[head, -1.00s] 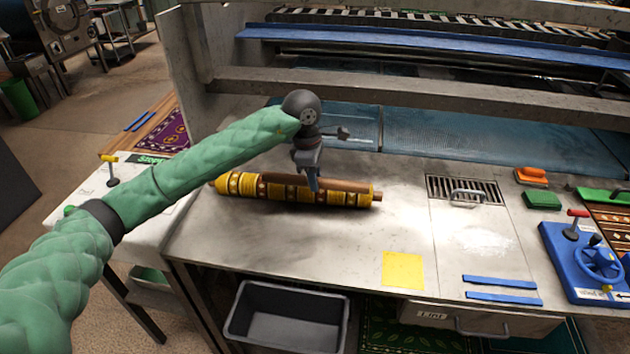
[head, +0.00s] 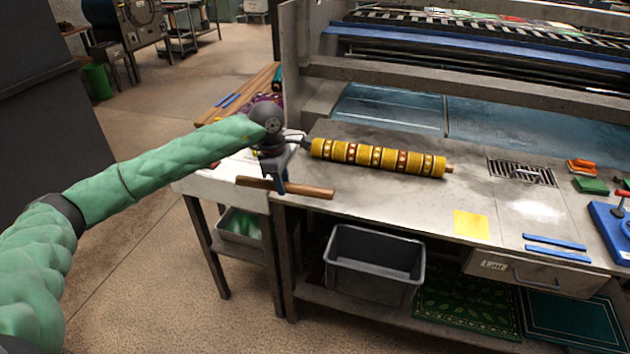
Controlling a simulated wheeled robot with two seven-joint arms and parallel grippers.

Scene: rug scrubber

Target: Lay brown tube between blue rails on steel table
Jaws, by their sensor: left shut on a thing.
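My left gripper (head: 281,183) is shut on the brown tube (head: 312,190), near its middle. The tube lies level in the gripper, in front of the steel table's left front corner, and appears clear of the top. The steel table (head: 400,200) has two thin parallel blue rails (head: 556,248) near its front edge at the right, with a narrow strip of bare steel between them. The rails are well to the right of the tube. My right gripper is not in view.
A yellow patterned roll (head: 378,158) lies on the table behind the tube. A yellow square (head: 471,225) lies left of the rails. A drain grate (head: 520,172), an orange brush (head: 582,167) and a green block (head: 590,186) are farther back. A grey bin (head: 375,267) stands below.

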